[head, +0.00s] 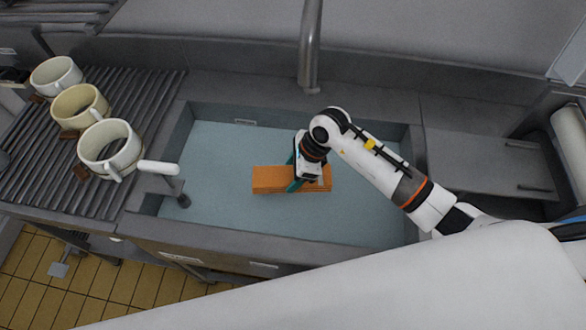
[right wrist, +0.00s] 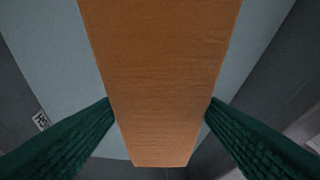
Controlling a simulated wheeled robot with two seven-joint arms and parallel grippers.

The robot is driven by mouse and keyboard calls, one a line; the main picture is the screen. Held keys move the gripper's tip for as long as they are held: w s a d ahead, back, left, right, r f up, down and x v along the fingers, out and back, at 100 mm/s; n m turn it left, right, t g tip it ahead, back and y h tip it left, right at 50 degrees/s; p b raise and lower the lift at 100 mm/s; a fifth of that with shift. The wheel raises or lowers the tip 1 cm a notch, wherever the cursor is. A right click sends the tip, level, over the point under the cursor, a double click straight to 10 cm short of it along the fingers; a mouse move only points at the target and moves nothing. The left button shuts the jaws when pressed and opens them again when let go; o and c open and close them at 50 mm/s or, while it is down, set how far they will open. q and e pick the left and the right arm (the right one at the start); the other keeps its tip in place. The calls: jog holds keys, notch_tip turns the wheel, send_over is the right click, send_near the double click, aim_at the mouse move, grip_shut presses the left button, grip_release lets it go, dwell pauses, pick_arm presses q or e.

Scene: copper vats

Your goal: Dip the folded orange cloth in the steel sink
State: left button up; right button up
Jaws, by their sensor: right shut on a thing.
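The folded orange cloth (head: 270,180) is a flat orange block in the head view, over the middle of the steel sink (head: 172,150). The sink holds pale blue water (head: 225,150). My right gripper (head: 308,184) reaches in from the right and is shut on the cloth, with a green finger on each side of it. In the right wrist view the cloth (right wrist: 162,80) fills the middle between the two green fingers. I cannot tell whether the cloth touches the water. My left gripper is not in view.
Several mugs, such as a white one (head: 108,148), stand on the ribbed drainboard (head: 60,175) to the left. A faucet (head: 309,50) rises behind the sink. A white-handled fitting (head: 160,168) overhangs the left sink edge. A flat counter (head: 480,165) lies to the right.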

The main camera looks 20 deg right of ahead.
notch_tip(320, 180, down, 11)
jog(key=b, duration=0.9)
jog(key=shift+s+d, duration=0.2)
jog(key=shift+d, duration=0.35)
dwell(0.6)
notch_tip(320, 180, up, 17)
jog(key=p, duration=1.1)
jog(key=shift+f, duration=0.15)
jog(key=shift+r+p, duration=0.35)
jog(key=shift+r, duration=0.25)
